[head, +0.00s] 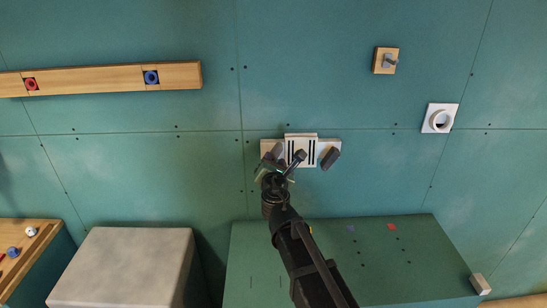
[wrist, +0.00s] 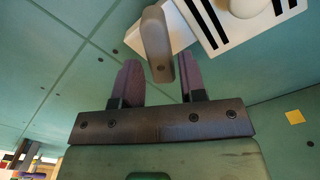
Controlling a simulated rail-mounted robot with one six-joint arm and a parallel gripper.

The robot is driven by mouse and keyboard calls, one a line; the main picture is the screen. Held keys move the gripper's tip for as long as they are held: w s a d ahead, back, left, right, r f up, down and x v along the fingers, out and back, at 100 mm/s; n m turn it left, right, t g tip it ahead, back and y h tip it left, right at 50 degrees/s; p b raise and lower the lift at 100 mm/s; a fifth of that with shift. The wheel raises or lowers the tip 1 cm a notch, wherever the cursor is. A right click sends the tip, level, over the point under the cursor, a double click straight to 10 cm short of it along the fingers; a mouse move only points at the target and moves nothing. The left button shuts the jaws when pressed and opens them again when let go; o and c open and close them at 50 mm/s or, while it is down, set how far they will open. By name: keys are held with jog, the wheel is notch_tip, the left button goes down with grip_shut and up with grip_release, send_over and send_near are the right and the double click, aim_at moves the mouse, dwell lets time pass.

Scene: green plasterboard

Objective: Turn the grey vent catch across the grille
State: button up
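The white grille (head: 312,145) with black slots is on the green wall; it also shows at the top right of the wrist view (wrist: 203,22). A grey catch (wrist: 157,42) with rounded ends stands on a pale plate just left of the grille. It points away from the slots, its lower end between my fingers. My gripper (wrist: 158,76) is open, with a finger either side of that end and visible gaps. In the head view my gripper (head: 274,173) is below the left plate and partly hides the catch. A second grey catch (head: 330,158) is tilted on the right plate.
A green ledge (head: 350,265) juts out below the grille, and a grey block (head: 125,262) stands lower left. A wooden rail (head: 110,78) with red and blue knobs is upper left. A white dial (head: 440,118) and a wooden hook plate (head: 386,60) are to the right.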

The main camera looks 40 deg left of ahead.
aim_at(274, 160)
jog(key=x, duration=0.3)
jog(key=shift+w+a, duration=0.1)
jog(key=c, duration=0.6)
jog(key=shift+c, duration=0.2)
jog(key=shift+m, duration=0.4)
jog(key=m, duration=0.5)
jog(key=shift+f, duration=0.1)
jog(key=m, duration=0.6)
jog(key=shift+m, duration=0.3)
